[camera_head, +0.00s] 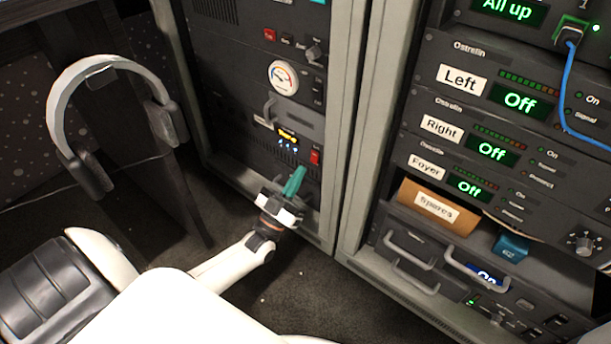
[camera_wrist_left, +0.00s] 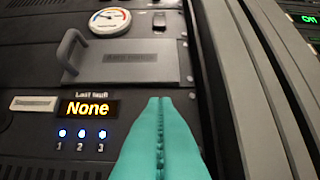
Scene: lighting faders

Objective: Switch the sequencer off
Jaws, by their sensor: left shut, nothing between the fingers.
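A black rack unit with a small amber display (camera_head: 288,135) reading "None" under "Last fault" is in the left rack; the display also shows in the left wrist view (camera_wrist_left: 87,108). Three lit lights marked 1, 2, 3 (camera_wrist_left: 82,134) are below it. The name label (camera_wrist_left: 33,103) is too small to read. A red rocker switch (camera_head: 315,157) is at the unit's right; its position cannot be told, and it does not show in the wrist view. My left gripper (camera_head: 300,170) has teal fingers, shut and empty, in front of the unit, just below and left of the switch. My right gripper is out of view.
A handled panel (camera_wrist_left: 125,67) and a round gauge (camera_head: 283,77) are above the unit. Grey rack posts (camera_head: 345,130) stand to the right. The right rack has displays reading "Off" (camera_head: 520,100) and a "Spares" box (camera_head: 437,207). Headphones (camera_head: 62,100) hang at left.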

